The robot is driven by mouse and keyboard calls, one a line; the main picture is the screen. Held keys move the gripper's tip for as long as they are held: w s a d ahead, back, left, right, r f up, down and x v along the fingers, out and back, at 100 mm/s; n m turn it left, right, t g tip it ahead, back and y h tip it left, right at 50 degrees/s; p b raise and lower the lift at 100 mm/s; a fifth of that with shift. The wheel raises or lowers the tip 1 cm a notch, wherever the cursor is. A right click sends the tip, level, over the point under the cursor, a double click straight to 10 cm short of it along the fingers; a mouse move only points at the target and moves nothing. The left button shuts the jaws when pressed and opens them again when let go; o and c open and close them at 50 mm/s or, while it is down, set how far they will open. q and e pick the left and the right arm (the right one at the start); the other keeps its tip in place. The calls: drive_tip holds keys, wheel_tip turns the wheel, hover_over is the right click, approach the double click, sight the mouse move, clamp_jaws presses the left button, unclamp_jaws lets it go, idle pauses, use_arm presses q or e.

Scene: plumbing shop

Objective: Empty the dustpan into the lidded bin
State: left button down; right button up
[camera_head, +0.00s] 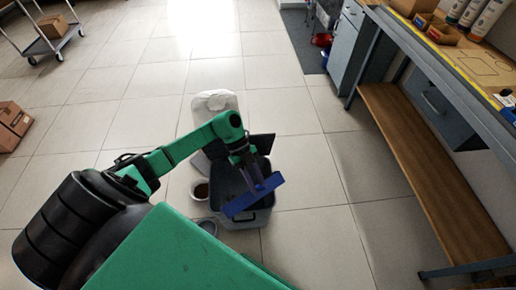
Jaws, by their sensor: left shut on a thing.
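My left gripper (247,163) is at the end of the green arm that comes in from the left. It is shut on the blue dustpan (252,198), by what seems to be its handle. The dustpan is over the grey-blue bin (229,222), tilted, and covers part of the bin's opening. Whether it touches the rim, and whether anything lies in it, I cannot tell. The dark lid (264,143) seems to stand open at the bin's far side. My right gripper is not in view.
A white bowl (198,196) with brown contents and a small grey-blue object (207,226) are left of the bin. A pale, rounded thing (213,103) stands behind it. A workbench with a wooden lower shelf (430,165) is at right. A cart (50,45) and boxes (12,120) are left.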

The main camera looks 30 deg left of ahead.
use_arm(q)
wheel_tip(320, 180, down, 3)
drive_tip(key=shift+f+b, duration=0.1)
drive_tip(key=shift+b, duration=0.85)
wheel_tip(320, 180, up, 5)
drive_tip(key=p, duration=0.4)
drive_tip(key=shift+w+f, duration=0.1)
drive_tip(key=shift+f, duration=0.1)
wheel_tip(320, 180, down, 4)
drive_tip(key=b, duration=0.2)
drive_tip(key=shift+b, duration=0.35)
drive_tip(key=s+d+f+t+y+p, duration=0.2)
drive_tip(key=s+d+f+y+p, duration=0.1)
drive_tip(key=d, duration=0.5)
drive_tip(key=s+d+f+t+y+p, duration=0.2)
drive_tip(key=s+d+f+y+p, duration=0.1)
drive_tip(key=d+f+y+p, duration=0.2)
wheel_tip(320, 180, down, 2)
drive_tip(key=d+y, duration=0.2)
drive_tip(key=shift+s+d, duration=0.3)
drive_tip(key=shift+d, duration=0.1)
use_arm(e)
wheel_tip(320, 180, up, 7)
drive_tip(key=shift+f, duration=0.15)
use_arm(q)
drive_tip(key=shift+a, duration=0.1)
